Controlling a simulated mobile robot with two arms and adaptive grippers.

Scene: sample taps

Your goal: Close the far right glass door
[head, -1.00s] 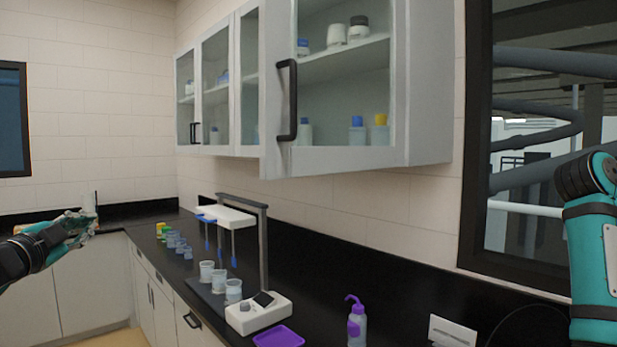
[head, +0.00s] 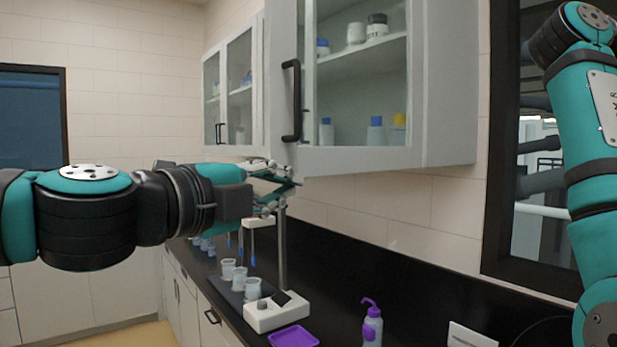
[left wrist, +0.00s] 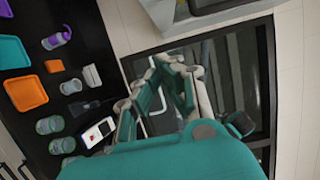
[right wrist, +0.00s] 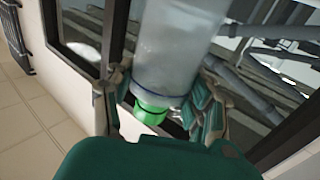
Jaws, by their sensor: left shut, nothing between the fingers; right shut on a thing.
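The far right glass door (head: 357,90) is on the wall cabinet in the head view. It has a pale frame, clear glass and a black bar handle (head: 291,100) on its left side. It stands ajar, its handle side out from the cabinet. My left gripper (head: 290,180) is shut and empty, right by the door's lower left corner, below the handle; I cannot tell if it touches. It also shows in the left wrist view (left wrist: 170,68). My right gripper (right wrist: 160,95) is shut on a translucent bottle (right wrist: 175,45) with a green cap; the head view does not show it.
The black counter (head: 400,275) below holds a white instrument (head: 276,312), several beakers, a purple tray (head: 293,338) and a purple-topped wash bottle (head: 372,325). Bottles and jars stand on the cabinet shelves. A dark-framed window (head: 500,200) is at the right.

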